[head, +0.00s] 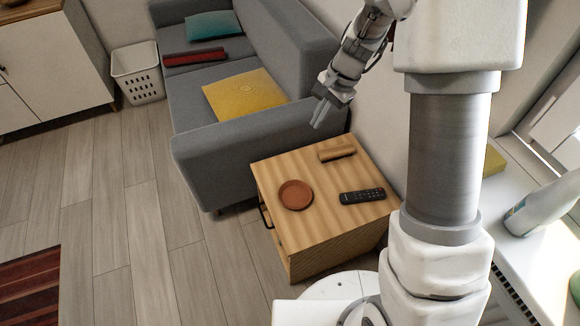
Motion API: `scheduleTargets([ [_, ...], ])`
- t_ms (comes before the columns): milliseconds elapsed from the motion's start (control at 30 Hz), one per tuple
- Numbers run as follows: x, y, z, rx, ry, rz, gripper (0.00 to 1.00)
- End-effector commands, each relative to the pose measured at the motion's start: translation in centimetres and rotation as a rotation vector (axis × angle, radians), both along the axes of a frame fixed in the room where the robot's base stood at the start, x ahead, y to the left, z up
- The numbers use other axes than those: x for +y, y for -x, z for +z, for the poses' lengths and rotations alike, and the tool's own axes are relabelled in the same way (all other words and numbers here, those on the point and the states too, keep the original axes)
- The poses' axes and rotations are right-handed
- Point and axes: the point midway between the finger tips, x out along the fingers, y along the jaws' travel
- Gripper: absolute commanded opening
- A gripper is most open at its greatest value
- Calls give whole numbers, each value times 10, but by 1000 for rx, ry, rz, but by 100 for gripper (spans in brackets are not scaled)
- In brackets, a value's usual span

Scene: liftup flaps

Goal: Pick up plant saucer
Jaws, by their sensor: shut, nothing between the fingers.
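The plant saucer (296,195) is a round, shallow, terracotta-coloured dish. It lies flat on the left part of the top of a small wooden side table (310,232). My gripper (319,124) hangs in the air, above and beyond the saucer in the picture, near the grey sofa's arm. Its fingers point down and are close together, with nothing in them. The gripper is well apart from the saucer. Nothing covers the saucer.
A black remote (362,196) lies right of the saucer, and a wooden block-like object (337,153) lies behind it. The grey sofa (225,150) adjoins the table's back left. A windowsill with a bottle (540,211) is at right. Floor at left is mostly clear.

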Motion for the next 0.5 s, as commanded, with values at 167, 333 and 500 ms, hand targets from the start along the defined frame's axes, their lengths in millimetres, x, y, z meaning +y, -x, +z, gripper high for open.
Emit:
scheduleTargets([
  [167, 6, -18, -85, 86, 5, -103, 0],
  [333, 10, -28, -162, 157, 21, -202, 0],
  [500, 11, -29, -230, 212, 43, -283, 0],
])
